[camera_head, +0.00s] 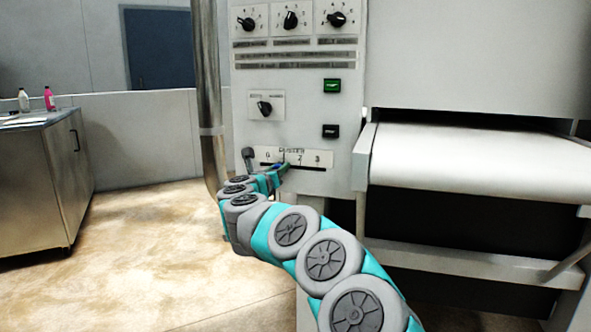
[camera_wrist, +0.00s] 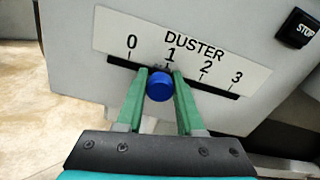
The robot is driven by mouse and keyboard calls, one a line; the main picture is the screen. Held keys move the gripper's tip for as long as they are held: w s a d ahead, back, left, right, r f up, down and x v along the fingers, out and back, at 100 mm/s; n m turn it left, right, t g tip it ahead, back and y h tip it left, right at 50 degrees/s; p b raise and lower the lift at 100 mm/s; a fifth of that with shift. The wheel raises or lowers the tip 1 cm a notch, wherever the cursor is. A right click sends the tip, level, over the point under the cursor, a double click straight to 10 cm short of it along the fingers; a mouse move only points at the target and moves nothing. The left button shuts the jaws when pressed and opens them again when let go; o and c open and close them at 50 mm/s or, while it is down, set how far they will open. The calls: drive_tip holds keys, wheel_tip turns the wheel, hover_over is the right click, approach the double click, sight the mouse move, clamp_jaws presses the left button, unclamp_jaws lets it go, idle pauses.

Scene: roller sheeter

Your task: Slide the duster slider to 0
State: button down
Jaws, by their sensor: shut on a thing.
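The duster slider is a blue round knob (camera_wrist: 160,86) on a dark slot below a white label plate (camera_wrist: 185,45) marked DUSTER with 0, 1, 2 and 3. In the wrist view the knob sits just below and slightly left of the 1 mark. My gripper (camera_wrist: 160,76) has its two green fingers on either side of the knob and is shut on it. In the head view my gripper (camera_head: 283,167) reaches the label plate (camera_head: 310,158) on the machine's front, and its fingers partly cover the knob and slot.
A black STOP button (camera_wrist: 296,28) is right of the plate. Above are a green button (camera_head: 332,86), a dial (camera_head: 264,108) and several knobs. A white conveyor belt (camera_head: 470,155) lies to the right. A metal pipe (camera_head: 210,100) runs along the machine's left. Open floor (camera_head: 130,240) lies left.

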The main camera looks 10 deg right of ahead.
sight(266, 164)
drive_tip(key=a, duration=0.1)
drive_tip(key=w+a, duration=0.1)
drive_tip(key=w+a+p, duration=0.1)
drive_tip(key=a, duration=0.1)
drive_tip(key=shift+a, duration=0.2)
drive_tip(key=shift+r, duration=0.1)
drive_tip(key=c, duration=0.5)
unclamp_jaws()
drive_tip(key=shift+w+a, duration=0.1)
drive_tip(key=shift+a, duration=0.05)
drive_tip(key=shift+c, duration=0.2)
drive_tip(key=shift+f+b+v, duration=0.2)
drive_tip(key=shift+b+v, duration=0.2)
drive_tip(key=shift+v, duration=0.5)
drive_tip(key=shift+b+v, duration=0.55)
drive_tip(key=shift+v, duration=2.45)
drive_tip(key=shift+r, duration=0.1)
